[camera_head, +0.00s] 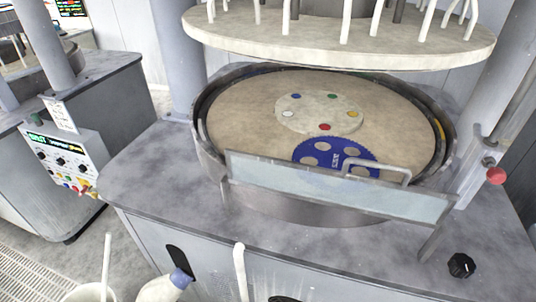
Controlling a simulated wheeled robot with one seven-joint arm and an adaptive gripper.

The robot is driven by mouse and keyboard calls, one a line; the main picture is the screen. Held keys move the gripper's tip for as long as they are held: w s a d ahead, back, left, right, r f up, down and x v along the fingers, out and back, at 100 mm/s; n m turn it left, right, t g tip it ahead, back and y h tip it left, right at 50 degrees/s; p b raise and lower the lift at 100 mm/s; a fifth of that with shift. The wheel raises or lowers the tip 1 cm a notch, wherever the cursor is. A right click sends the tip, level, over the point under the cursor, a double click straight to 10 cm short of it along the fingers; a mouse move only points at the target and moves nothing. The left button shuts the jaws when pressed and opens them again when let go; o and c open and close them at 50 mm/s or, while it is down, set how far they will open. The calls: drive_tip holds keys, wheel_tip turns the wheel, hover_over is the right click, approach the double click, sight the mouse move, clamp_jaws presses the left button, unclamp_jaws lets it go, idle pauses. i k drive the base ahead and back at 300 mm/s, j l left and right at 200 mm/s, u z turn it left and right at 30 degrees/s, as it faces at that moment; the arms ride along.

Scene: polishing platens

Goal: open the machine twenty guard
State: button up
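The guard (330,186) is a long, clear, pale panel in a grey frame. It stands upright across the front of the round polishing platen (225,115), slanting down to the right. A grey bar handle (378,168) rises from its top edge near the right end. The machine (150,178) has a grey worktop. I cannot read a number twenty on it. My gripper is not in view.
A white plate (340,46) with several rods hangs above the platen. A red knob (496,175) is on the right post, and a black knob (461,265) sits at the worktop's front right. A control box (68,158) is at left.

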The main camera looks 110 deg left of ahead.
sight(453, 198)
drive_tip(key=u, duration=3.05)
